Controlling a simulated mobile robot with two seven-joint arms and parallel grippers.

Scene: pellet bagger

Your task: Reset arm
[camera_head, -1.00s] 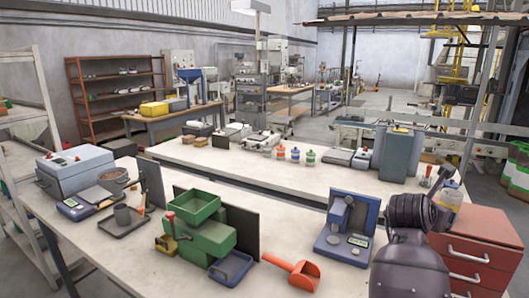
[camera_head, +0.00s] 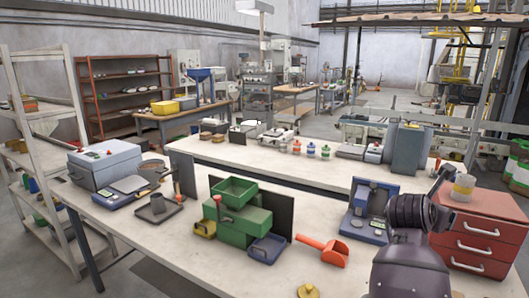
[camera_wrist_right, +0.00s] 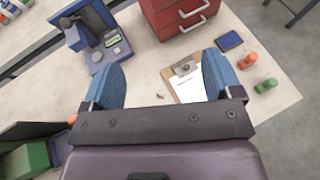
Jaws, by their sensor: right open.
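My right arm (camera_head: 408,262) comes in at the lower right of the head view, purple-grey with a black ribbed joint. It stands in front of the near bench, left of the red drawer unit. My right gripper (camera_wrist_right: 162,80) shows in the right wrist view with its two blue-padded fingers wide apart. Nothing is between the fingers; they are above the bench top. A clipboard (camera_wrist_right: 189,87) with white paper lies below, partly hidden by the right finger. My left arm and gripper are not in view.
A blue press-like device (camera_head: 369,213), an orange scoop (camera_head: 330,252), a green machine (camera_head: 238,222) and a grey box device (camera_head: 105,165) stand on the near bench. The red drawer unit (camera_head: 478,238) is at the right. Orange and green small items (camera_wrist_right: 265,85) lie near the bench edge.

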